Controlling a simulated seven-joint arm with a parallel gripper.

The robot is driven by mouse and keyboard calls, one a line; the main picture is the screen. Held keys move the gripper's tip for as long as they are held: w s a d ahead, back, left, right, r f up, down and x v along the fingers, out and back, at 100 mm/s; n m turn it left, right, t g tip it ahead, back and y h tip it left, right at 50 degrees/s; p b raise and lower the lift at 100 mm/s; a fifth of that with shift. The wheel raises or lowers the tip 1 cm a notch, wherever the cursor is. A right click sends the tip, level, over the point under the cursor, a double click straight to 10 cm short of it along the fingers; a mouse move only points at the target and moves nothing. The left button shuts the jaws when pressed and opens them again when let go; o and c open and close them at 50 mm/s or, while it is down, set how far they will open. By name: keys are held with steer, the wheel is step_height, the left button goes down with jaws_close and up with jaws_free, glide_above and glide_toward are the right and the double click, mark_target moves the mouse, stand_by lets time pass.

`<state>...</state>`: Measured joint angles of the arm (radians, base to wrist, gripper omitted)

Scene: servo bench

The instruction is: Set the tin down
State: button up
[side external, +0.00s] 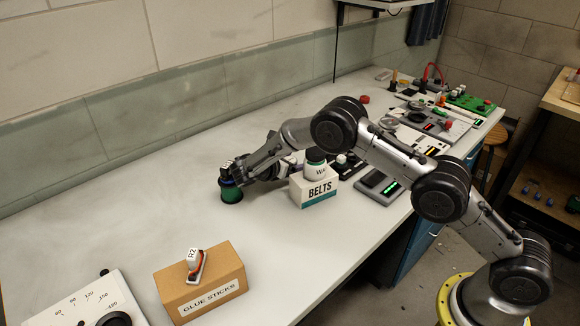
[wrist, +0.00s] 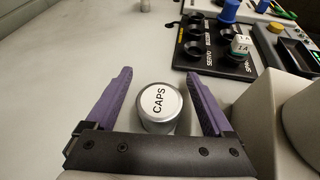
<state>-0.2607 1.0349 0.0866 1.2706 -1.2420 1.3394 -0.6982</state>
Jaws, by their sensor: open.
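The tin shows in the wrist view as a round silver-rimmed lid (wrist: 158,103) lettered CAPS, between the two purple fingers of my gripper (wrist: 160,74). A gap shows on each side of the lid, so the fingers stand open around it. In the side view the green tin body (side external: 231,194) appears to stand upright on the bench. My gripper (side external: 229,175) is right above and around its top there, hiding the lid.
A white BELTS box (side external: 314,192) with a green-topped container (side external: 316,168) on it stands close to the right. A GLUE STICKS box (side external: 201,284) is in front. Devices crowd the bench's far right; the bench (side external: 120,215) left of the tin is clear.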

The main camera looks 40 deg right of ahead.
jaws_close()
stand_by(0.3)
steer(key=shift+r, duration=0.1)
